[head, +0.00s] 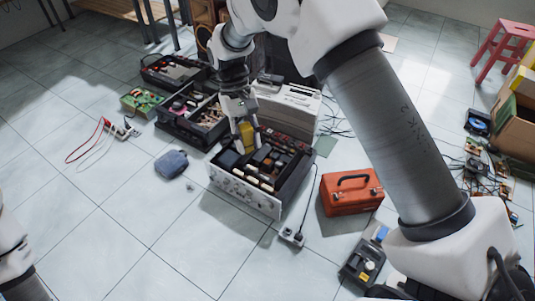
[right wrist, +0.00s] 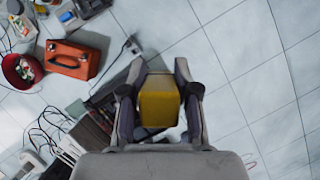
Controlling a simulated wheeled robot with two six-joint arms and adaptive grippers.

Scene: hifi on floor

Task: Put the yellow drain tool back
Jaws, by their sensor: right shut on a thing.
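The yellow drain tool (head: 247,134) is held between the fingers of my right gripper (head: 241,115), over the open hifi unit (head: 243,194) with its silver front panel. In the right wrist view, the tool (right wrist: 158,103) shows as a yellow block with both fingers of the right gripper (right wrist: 160,100) pressed along its sides. Its lower end is hard to see, so I cannot tell whether it touches parts inside the unit. Only a piece of my left arm shows at the lower left; its gripper is outside the picture.
An orange toolbox (head: 352,193) stands right of the unit, with a black and yellow device (head: 365,262) in front of it. A power strip (head: 291,236) and a blue pouch (head: 171,164) lie nearby. Other opened units (head: 196,118) stand behind left. The front left floor is clear.

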